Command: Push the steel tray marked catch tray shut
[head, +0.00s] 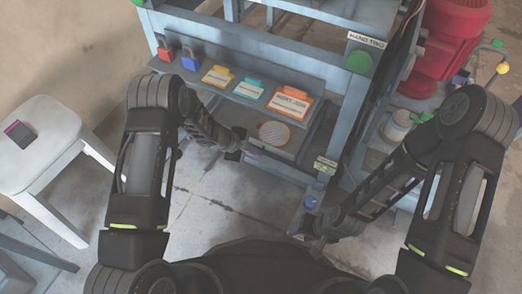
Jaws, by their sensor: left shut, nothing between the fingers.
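The steel tray (292,151) is low in the press frame, below the tagged shelf, with a round mesh disc (273,133) in it. How far it stands out is hard to tell. My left gripper (238,152) is shut and empty at the tray's front left corner; I cannot tell whether it touches. My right gripper (305,225) is low in front of the press, right of the tray's front, near a blue knob-like part (312,200); its fingers are too small and dark to read. A small yellow-green label (325,164) is on the frame right of the tray; its words are unreadable.
A shelf above holds a red padlock (165,52), a blue padlock (190,62) and coloured tags (289,103). A green button (359,61) is on the right post. A red motor (450,40) stands at right, a white stool (40,140) at left. The floor in front is clear.

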